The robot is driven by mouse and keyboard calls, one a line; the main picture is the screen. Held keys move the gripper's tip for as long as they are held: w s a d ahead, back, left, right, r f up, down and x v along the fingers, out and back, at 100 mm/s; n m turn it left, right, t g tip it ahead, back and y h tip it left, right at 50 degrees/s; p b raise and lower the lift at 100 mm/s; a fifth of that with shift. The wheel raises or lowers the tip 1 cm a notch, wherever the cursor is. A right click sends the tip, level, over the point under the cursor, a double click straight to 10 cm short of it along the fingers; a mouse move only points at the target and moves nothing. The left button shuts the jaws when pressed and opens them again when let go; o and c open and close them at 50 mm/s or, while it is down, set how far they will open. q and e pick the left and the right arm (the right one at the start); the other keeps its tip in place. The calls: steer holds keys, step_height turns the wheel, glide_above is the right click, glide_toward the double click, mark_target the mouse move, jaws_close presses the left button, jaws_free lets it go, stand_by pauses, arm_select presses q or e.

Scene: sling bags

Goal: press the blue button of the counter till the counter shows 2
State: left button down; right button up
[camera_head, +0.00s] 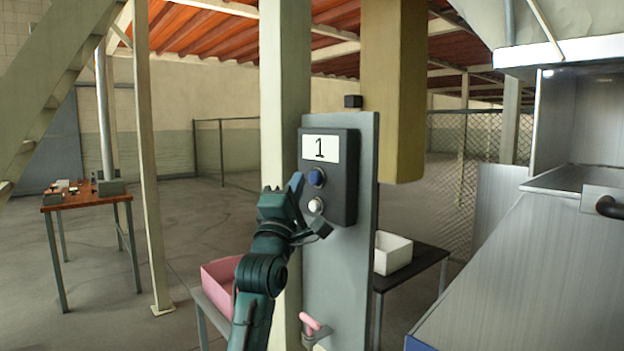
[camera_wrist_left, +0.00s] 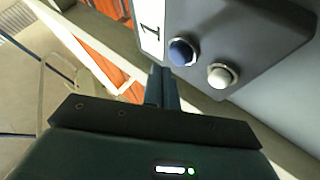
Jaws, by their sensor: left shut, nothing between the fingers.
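The counter (camera_head: 344,160) is a dark box on a grey upright panel, and its white display (camera_head: 320,149) reads 1. The blue button (camera_head: 316,177) is below the display, with a white button (camera_head: 316,205) under it. My left gripper (camera_head: 297,183) is shut and empty, its fingertips just left of the blue button in the head view. In the left wrist view the blue button (camera_wrist_left: 182,52) is above and slightly right of the fingers (camera_wrist_left: 161,72). A small gap seems to show there; I cannot tell for sure whether they touch. My right gripper is not in view.
A pink bin (camera_head: 220,280) stands left of the panel, and a white bin (camera_head: 392,252) sits on a dark table to its right. A pink-handled part (camera_head: 310,322) juts out low on the panel. A wooden table (camera_head: 88,194) stands far left.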

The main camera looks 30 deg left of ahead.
arm_select(q)
steer(key=s, duration=0.1)
steer(key=s+a, duration=0.1)
steer(key=s, duration=0.1)
steer(key=s+a, duration=0.1)
steer(key=shift+s+p, duration=0.2)
steer(key=shift+p, duration=0.1)
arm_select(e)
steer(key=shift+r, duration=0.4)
